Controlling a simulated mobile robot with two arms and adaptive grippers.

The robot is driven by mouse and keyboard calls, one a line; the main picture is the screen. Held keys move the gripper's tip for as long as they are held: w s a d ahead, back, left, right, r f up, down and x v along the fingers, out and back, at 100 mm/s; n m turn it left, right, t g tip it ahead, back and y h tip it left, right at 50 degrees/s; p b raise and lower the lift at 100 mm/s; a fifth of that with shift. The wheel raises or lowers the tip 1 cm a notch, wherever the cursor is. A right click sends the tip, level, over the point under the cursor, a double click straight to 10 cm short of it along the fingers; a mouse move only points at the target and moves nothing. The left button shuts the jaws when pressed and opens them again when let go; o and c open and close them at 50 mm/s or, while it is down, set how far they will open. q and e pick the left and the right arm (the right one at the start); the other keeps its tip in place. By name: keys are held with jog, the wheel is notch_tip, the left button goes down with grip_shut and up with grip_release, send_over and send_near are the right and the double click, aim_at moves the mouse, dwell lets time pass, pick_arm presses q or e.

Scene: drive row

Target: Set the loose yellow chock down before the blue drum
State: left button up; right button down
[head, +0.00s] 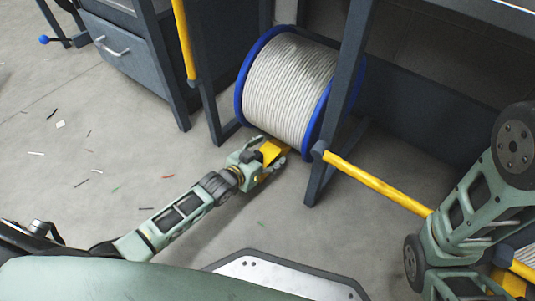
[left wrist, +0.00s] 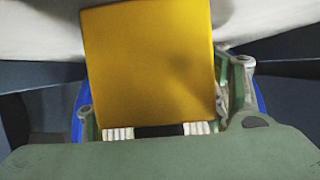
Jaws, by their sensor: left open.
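The blue drum (head: 242,88), with blue rims and pale cable wound on it, lies on its side in a dark frame. The yellow chock (head: 272,150) is at the drum's near lower side, between the fingers of my left gripper (head: 268,168). In the left wrist view the chock (left wrist: 150,65) fills the middle, with ribbed finger pads of my left gripper (left wrist: 158,131) at its lower edge. The fingers are open around it. I cannot tell whether the chock touches the drum. My right arm shows at the right; its gripper is out of view.
Dark frame posts (head: 338,95) stand on both sides of the drum. A yellow bar (head: 378,184) juts out at the right, and another yellow bar (head: 183,40) rises at the left. A drawer cabinet (head: 125,50) stands back left. The floor at left is open, with small scraps.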

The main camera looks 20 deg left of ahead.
pick_arm(q)
jog(key=shift+r, duration=0.2)
jog(key=shift+s+a+r+p, duration=0.15)
jog(key=shift+s+p, duration=0.2)
jog(key=shift+p, duration=0.1)
jog(key=p+v, duration=0.7)
jog(key=v, duration=0.3)
jog(key=shift+r, duration=0.15)
jog(key=shift+s+a+r, duration=0.1)
jog(key=shift+s+a, duration=0.1)
jog(key=shift+s, duration=0.35)
